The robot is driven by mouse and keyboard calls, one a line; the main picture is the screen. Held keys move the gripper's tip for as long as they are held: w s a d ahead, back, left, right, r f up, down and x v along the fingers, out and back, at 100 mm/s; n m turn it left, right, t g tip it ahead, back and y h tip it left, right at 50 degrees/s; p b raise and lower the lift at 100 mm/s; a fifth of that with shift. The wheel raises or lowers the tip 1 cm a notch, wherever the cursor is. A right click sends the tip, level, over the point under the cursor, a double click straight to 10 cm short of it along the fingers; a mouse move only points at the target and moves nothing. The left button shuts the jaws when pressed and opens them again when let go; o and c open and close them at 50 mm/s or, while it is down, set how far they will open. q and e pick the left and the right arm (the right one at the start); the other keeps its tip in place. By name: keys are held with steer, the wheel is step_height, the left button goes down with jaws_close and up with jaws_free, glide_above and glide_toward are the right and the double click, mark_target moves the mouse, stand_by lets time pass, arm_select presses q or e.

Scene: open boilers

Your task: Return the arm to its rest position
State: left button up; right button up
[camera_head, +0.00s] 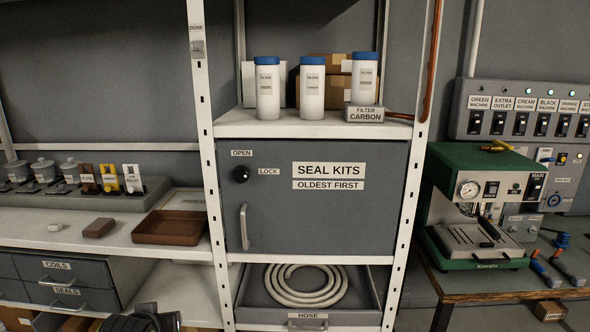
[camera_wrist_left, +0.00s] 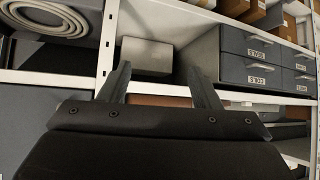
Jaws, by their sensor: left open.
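My left gripper (camera_wrist_left: 157,66) is open in the left wrist view, its two dark fingers apart with nothing held between them. A pale box-like block shows behind the fingers, and I cannot tell its distance. In the head view a dark part of my left arm (camera_head: 147,318) shows at the bottom edge, low in front of the left shelving. The fingers cannot be made out there. My right gripper is in neither view.
A grey SEAL KITS cabinet (camera_head: 318,210) is shut, above an open drawer holding a coiled hose (camera_head: 306,286). Drawers labelled COILS and SEALS (camera_head: 62,281) are at left. A brown tray (camera_head: 170,227) lies on the left shelf. A green coffee machine (camera_head: 478,205) stands right.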

arm_select(q)
steer(key=s+a+f+m+g, duration=0.1)
steer(key=s+f+g, duration=0.1)
steer(key=s+f, duration=0.6)
steer(key=s+a+f+g, duration=0.1)
steer(key=s+f+g, duration=0.15)
steer(key=s, duration=1.05)
steer(key=s+a+f+m+g, duration=0.1)
steer(key=s+f, duration=0.5)
steer(key=s, duration=0.4)
step_height(320, 180, down, 26)
steer(key=s+a+g+h, duration=0.1)
steer(key=g, duration=0.1)
steer(key=s+d+f, duration=0.1)
steer(key=s+f, duration=1.3)
steer(key=shift+s+f+g, duration=0.35)
steer(key=shift+f+g, duration=0.05)
steer(key=shift+g, duration=0.05)
